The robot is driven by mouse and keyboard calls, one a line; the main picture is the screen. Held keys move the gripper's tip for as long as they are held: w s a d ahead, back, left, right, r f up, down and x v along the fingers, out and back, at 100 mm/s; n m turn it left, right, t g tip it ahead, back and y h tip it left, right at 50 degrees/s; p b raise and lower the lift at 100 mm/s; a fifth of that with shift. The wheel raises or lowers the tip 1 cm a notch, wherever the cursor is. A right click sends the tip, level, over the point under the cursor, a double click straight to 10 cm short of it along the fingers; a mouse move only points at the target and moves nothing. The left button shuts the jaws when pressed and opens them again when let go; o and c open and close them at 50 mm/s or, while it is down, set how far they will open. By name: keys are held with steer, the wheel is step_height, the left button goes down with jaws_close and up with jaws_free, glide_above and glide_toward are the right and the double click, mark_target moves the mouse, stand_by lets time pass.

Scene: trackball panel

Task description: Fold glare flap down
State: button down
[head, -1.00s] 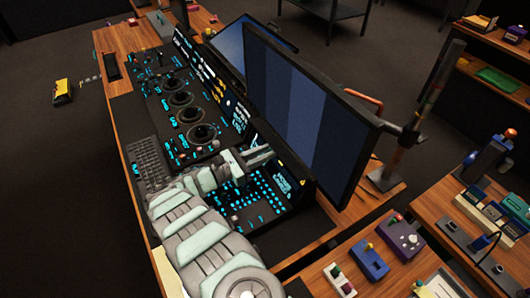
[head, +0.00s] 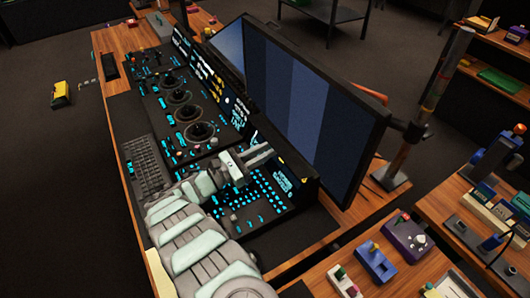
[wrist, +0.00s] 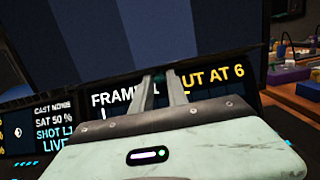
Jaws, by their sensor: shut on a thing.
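My gripper (wrist: 164,76) reaches in under the large monitor, with its two grey fingers close together. In the head view, my gripper (head: 268,150) is at the upper edge of the control panel. A thin dark edge, apparently the glare flap (wrist: 222,62), runs across the wrist view above a small lit display (wrist: 215,78). The fingertips are shut at this edge; the contact itself is too dark to see clearly. The flap's exact angle cannot be told. My gripper body covers much of the display's lower part.
The large monitor (head: 310,110) stands close behind my gripper. Dials (head: 198,132), lit buttons and a keyboard (head: 146,160) lie to the left. Small coloured boxes (head: 376,262) sit on the wooden bench at lower right. The open floor is at far left.

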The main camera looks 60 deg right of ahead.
steer(key=c, duration=1.3)
jaws_free()
steer(key=shift+a, duration=0.15)
steer(key=v, duration=0.6)
steer(key=b+v, duration=0.1)
steer(key=v, duration=0.2)
steer(key=shift+w+a+f, duration=0.2)
steer(key=shift+w+f, duration=0.05)
steer(key=shift+f, duration=0.05)
steer(key=shift+w+a+r, duration=0.1)
steer(key=shift+w+a, duration=0.15)
steer(key=shift+a, duration=0.2)
